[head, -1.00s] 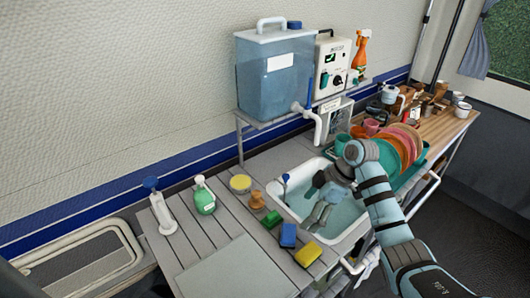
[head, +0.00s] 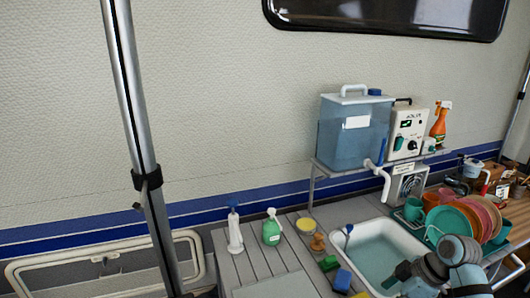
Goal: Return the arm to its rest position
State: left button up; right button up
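My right arm comes in at the lower right corner. Its dark gripper (head: 408,286) is low in the head view, over the front right part of the sink (head: 345,262). The fingers are small and cut off by the bottom edge, so I cannot tell whether they are open or shut. Nothing held can be made out. My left gripper is not in view.
A dish rack with colored plates (head: 452,224) stands right of the sink, close to my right arm. A water tank (head: 352,138) sits on a shelf behind. Soap bottles (head: 271,230) and sponges (head: 342,280) are left. A pole (head: 140,130) stands at left.

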jog(key=s+d+f+m+h, duration=0.1)
jog(key=s+f+m, duration=0.25)
jog(key=f, duration=0.65)
jog(key=s+f+m+h, duration=0.1)
jog(key=s+f+m, duration=0.3)
jog(key=f, duration=0.5)
jog(key=s+d+f+m+h, duration=0.15)
jog(key=s+f, duration=0.35)
jog(key=f, duration=0.5)
jog(key=s+a+f+m, duration=0.1)
jog(key=s+f, duration=0.3)
jog(key=s, duration=0.6)
jog(key=s+a+f+m+h, duration=0.1)
jog(key=s+f, duration=0.4)
jog(key=s, duration=0.6)
jog(key=s+a+f+m+g, duration=0.1)
jog(key=s+f, duration=0.4)
jog(key=s, duration=0.5)
jog(key=shift+s+a+m, duration=0.3)
jog(key=shift+a, duration=0.5)
jog(key=shift+w+h, duration=0.1)
jog(key=shift+h, duration=0.15)
